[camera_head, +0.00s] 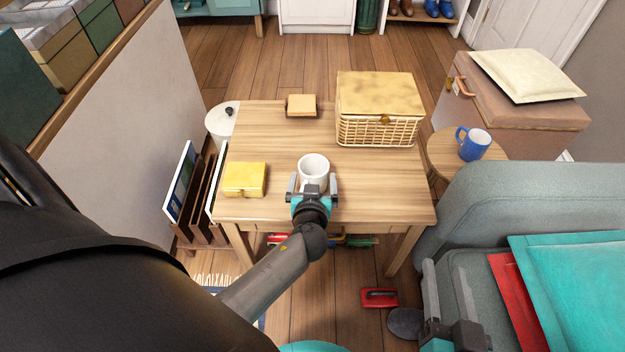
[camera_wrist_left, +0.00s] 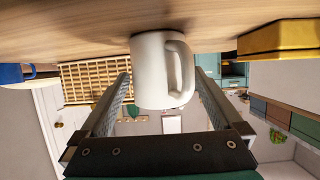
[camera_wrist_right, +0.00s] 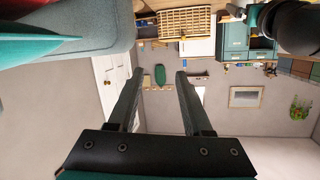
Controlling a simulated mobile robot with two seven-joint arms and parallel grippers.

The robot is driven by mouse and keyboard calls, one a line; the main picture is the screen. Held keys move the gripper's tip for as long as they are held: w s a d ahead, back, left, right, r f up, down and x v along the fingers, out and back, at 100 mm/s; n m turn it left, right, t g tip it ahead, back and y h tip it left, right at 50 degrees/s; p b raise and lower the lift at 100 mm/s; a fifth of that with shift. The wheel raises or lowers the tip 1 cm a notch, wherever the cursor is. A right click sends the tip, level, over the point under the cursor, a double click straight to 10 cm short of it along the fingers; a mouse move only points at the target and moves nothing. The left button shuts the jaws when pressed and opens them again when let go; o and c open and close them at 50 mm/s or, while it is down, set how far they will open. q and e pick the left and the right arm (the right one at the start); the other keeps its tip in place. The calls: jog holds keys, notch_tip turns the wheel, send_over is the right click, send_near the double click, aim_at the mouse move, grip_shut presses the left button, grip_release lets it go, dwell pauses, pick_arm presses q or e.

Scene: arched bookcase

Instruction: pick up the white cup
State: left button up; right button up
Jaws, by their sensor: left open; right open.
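The white cup (camera_head: 313,167) stands upright on the wooden table (camera_head: 270,140), near the middle of its front half. My left gripper (camera_head: 312,184) is open at the near side of the cup, its fingers spread to either side. In the left wrist view, which is upside down, the cup (camera_wrist_left: 153,72) shows between the two fingertips, with its handle towards the picture's right. I cannot tell whether a finger touches it. My right gripper (camera_head: 446,272) is open and empty at the lower right, in front of the grey armchair.
A yellow box (camera_head: 244,180) lies left of the cup. A wicker basket (camera_head: 378,110) and a small wooden box (camera_head: 301,105) stand farther back. A blue mug (camera_head: 474,145) is on a round side table to the right. The grey armchair (camera_head: 470,195) is close to my right arm.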

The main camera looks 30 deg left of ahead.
pick_arm(q)
jog(key=shift+b+x, duration=0.3)
jog(key=shift+x, duration=0.85)
pick_arm(e)
jog(key=shift+s+a+r+t+y, duration=0.3)
jog(key=shift+s+a+r+t, duration=0.15)
jog(key=shift+t, duration=0.25)
jog(key=shift+w, duration=0.1)
pick_arm(q)
jog(key=c, duration=1.3)
